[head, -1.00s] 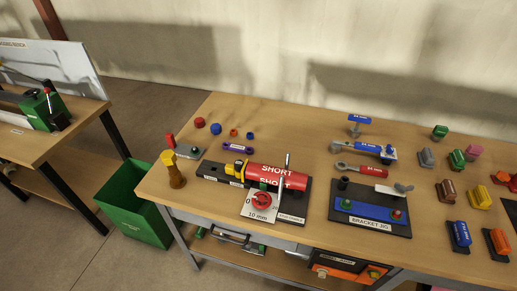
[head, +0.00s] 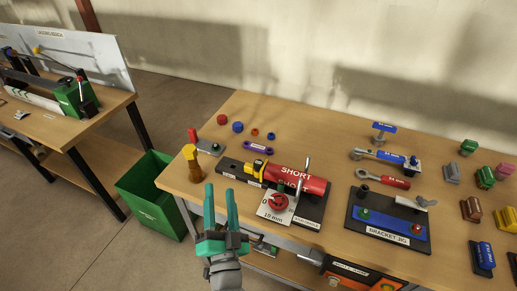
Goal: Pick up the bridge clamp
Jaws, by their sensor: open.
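My gripper (head: 220,190) has teal fingers, is open and empty, and points up the picture from the bench's front edge. It is in front of and to the left of the purple bar, clearly apart from it.
The black fixture holds a red cylinder marked SHORT (head: 298,180). A yellow-brown post (head: 193,165) stands at the left corner. Red and blue caps (head: 238,127) lie behind. A bracket jig (head: 388,222) and several coloured blocks are right. A green bin (head: 150,195) stands on the floor.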

